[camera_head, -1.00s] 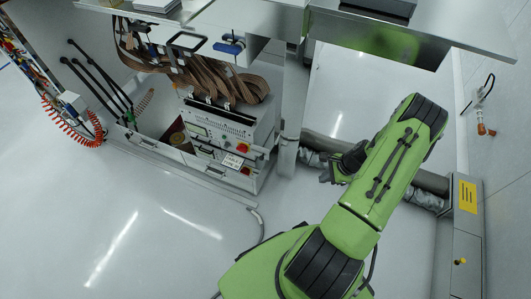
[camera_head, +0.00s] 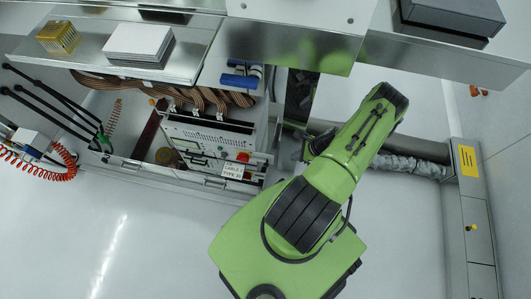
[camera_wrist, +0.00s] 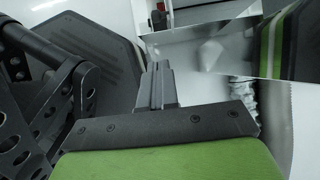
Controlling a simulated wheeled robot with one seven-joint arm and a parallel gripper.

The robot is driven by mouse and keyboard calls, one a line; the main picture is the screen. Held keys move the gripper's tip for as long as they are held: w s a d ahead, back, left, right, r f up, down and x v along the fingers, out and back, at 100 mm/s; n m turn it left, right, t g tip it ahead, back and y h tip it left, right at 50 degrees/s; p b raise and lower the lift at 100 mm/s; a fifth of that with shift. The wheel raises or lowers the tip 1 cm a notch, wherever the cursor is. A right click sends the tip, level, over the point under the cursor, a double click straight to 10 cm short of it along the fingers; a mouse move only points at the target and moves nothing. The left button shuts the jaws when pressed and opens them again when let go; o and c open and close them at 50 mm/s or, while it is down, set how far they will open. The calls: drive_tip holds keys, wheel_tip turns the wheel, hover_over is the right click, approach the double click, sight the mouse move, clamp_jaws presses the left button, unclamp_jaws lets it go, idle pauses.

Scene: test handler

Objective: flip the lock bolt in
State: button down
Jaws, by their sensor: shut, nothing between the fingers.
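I cannot make out the lock bolt for sure in either view. A blue-handled fitting (camera_head: 240,78) shows on the metal side panel under the overhead shelf in the head view, left of my arm. My gripper (camera_head: 312,146) is small and dark, mostly hidden by my green forearm, in front of the gap right of the cabinet. It is apart from the blue fitting and holds nothing. In the wrist view, black gripper linkage (camera_wrist: 50,95) fills the left side; the fingertips are not clear there.
Below the shelf stands an open cabinet with an instrument panel (camera_head: 205,140) and brown ribbon cables (camera_head: 195,95). Metal shelves (camera_head: 300,40) overhang my arm. A corrugated silver duct (camera_head: 400,165) and a grey cabinet (camera_head: 470,200) lie right.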

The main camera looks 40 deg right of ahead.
drive_tip(key=shift+s, duration=0.2)
drive_tip(key=b, duration=0.4)
approach(267, 163)
wheel_tip(267, 163, down, 5)
drive_tip(key=s, duration=0.2)
drive_tip(key=w, duration=0.1)
drive_tip(key=w+a+f, duration=0.1)
drive_tip(key=w+b, duration=0.1)
drive_tip(key=shift+w+a+f, duration=0.2)
drive_tip(key=shift+a+f, duration=0.05)
drive_tip(key=shift+f, duration=0.1)
